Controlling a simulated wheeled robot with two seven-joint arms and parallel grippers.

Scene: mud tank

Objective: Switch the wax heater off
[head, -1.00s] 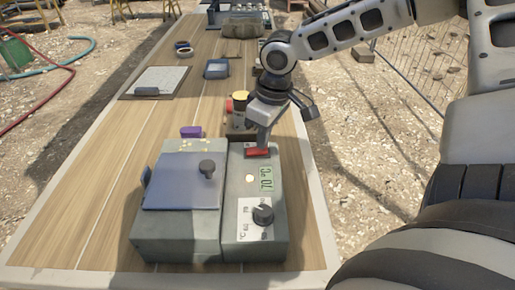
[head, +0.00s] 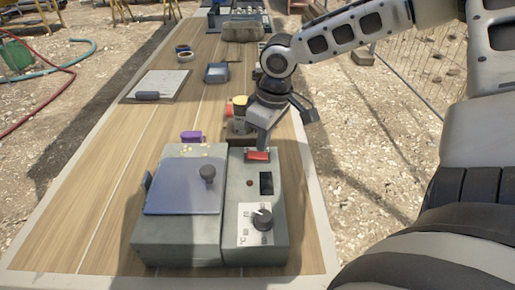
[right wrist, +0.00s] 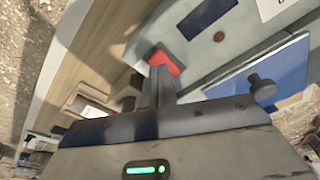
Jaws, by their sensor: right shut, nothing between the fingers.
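The wax heater (head: 180,235) is a grey-green box with a blue lid and a black lid knob. Its control side carries a red rocker switch (head: 258,156), a dark blank display (head: 266,183), an unlit indicator lamp and a black dial (head: 262,219). My right gripper (head: 263,146) is shut and empty, with its fingertips at the far edge of the red switch. In the right wrist view the closed fingertips (right wrist: 158,72) are close to the red switch (right wrist: 164,61); whether they touch it I cannot tell. My left gripper is not in view.
A purple block (head: 191,136) and a small yellow-and-red item (head: 236,106) lie behind the heater. A clipboard (head: 157,85), a blue tray (head: 217,72) and tape rolls lie farther back. The wooden table (head: 100,200) is clear on the left.

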